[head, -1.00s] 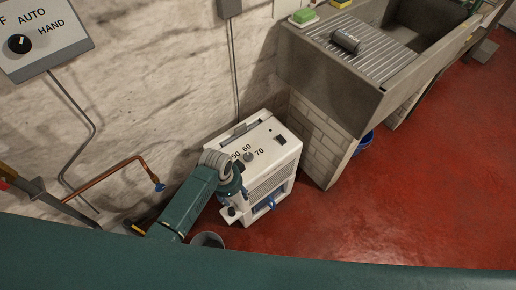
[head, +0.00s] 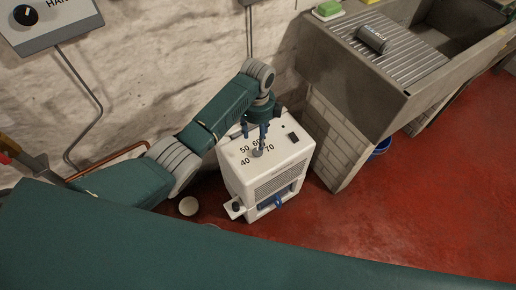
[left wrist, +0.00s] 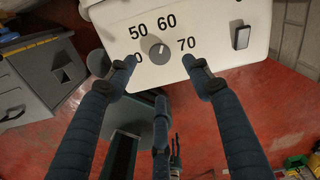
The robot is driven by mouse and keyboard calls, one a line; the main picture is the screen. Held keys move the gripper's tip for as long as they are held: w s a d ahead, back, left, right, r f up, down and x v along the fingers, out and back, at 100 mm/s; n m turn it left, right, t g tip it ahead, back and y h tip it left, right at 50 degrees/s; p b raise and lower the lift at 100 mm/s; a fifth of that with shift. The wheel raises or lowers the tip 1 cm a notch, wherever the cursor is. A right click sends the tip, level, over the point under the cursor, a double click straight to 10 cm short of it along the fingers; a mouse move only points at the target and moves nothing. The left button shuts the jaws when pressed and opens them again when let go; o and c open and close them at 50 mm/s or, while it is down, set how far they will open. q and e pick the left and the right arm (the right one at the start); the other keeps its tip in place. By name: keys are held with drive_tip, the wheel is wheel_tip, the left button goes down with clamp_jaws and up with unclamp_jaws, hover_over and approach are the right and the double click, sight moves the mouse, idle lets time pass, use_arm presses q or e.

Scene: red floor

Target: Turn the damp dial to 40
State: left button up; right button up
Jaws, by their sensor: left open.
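The damp dial (left wrist: 159,50) is a small round grey knob on the white top of a dehumidifier (head: 270,181). Numbers 50, 60 and 70 are printed around it, with 40 partly hidden by a finger in the left wrist view but readable in the head view. A light mark on the knob points roughly upward, between 60 and 70; it is small. My left gripper (head: 257,131) is above the dial, pointing down. In the left wrist view its fingers are spread, with the dial between and just beyond the tips; I cannot tell whether they touch.
A dark switch (left wrist: 240,37) sits on the same top panel. The brick pier and stone sink (head: 395,95) stand to the right, the whitewashed wall behind. A round pale container (head: 188,206) is on the red floor left of the machine. Open floor lies to the right.

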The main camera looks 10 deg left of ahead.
sight(258, 152)
use_arm(q)
wheel_tip(258, 152, down, 9)
drive_tip(key=shift+f+b, duration=0.15)
drive_tip(key=shift+b, duration=0.8)
drive_tip(key=shift+c, duration=0.5)
drive_tip(key=shift+s, duration=0.1)
drive_tip(key=c, duration=1)
